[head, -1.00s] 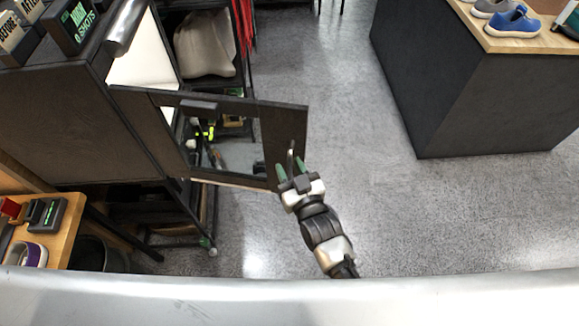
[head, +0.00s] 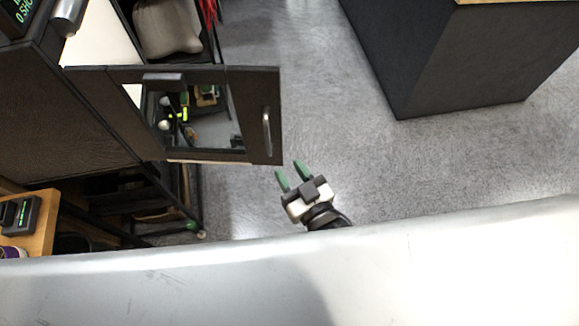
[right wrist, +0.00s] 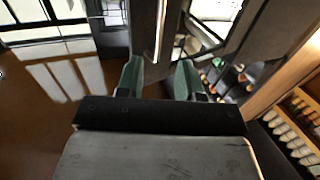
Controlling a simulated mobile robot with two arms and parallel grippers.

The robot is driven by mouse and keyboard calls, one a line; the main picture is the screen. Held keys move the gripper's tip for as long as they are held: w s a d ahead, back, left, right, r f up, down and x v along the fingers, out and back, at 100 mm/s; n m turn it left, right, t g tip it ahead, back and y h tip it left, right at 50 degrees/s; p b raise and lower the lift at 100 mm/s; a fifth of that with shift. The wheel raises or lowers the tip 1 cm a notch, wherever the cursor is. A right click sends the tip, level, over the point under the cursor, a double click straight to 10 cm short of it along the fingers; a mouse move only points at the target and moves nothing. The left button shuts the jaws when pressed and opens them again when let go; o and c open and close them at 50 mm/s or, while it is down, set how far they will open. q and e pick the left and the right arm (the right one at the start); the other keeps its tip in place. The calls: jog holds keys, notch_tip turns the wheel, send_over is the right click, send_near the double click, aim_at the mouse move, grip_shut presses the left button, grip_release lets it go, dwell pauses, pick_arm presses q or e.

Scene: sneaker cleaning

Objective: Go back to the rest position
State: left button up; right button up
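My right gripper (head: 291,173) is at the lower middle of the head view, just below and right of an open cabinet door (head: 262,88). Its two green fingers are spread, with nothing between them. They are apart from the door's upright metal handle (head: 266,132). In the right wrist view the open fingers (right wrist: 159,78) show at the middle, with a pale upright bar (right wrist: 160,32), apparently the handle, beyond them. My left gripper is not in view.
The dark cabinet (head: 60,105) stands at left, with a wooden table (head: 38,232) at lower left. A dark counter (head: 450,55) stands at upper right. Grey floor (head: 330,110) lies clear between door and counter.

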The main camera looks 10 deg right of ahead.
jog(key=s+d+f+g+h+b, duration=0.15)
jog(key=s+d+f+g, duration=0.25)
jog(key=f, duration=1.1)
jog(key=s+d+f+g+h, duration=0.3)
jog(key=f, duration=1.2)
jog(key=s+d+f+g+h, duration=0.1)
jog(key=s+d+f+g, duration=0.1)
jog(key=s+d+f, duration=0.2)
jog(key=s+d+f+m+g+h+b, duration=0.1)
jog(key=s+d+f+g, duration=0.2)
jog(key=s+f, duration=0.4)
jog(key=s+d+f+m+g+h+b, duration=0.1)
jog(key=s+d+f+g, duration=0.2)
jog(key=s, duration=0.7)
notch_tip(320, 180, down, 3)
jog(key=shift+s+d+r, duration=0.2)
jog(key=shift+s+d, duration=0.2)
jog(key=shift+d, duration=0.85)
